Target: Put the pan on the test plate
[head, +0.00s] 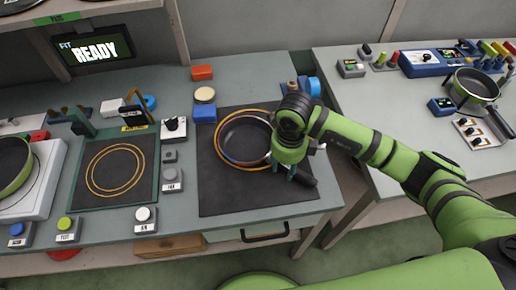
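A dark pan (241,137) with a shiny rim sits over the orange ring on a black square mat (222,197), left of my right gripper. Its dark handle (304,179) points to the lower right. My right gripper (286,173) points down over the handle near the pan's rim. Its wrist hides part of the pan, and I cannot tell whether the fingers are closed on the handle. A second black square plate (145,193) with two orange rings lies bare to the left; I cannot read which is the test plate. My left gripper is not in view.
Small button boxes (172,180) stand between the two black squares. Another pan (12,160) is on a white unit (47,178) at the left. A side table (375,182) at right holds a pan (477,84) and controls. A screen (96,50) reads "READY".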

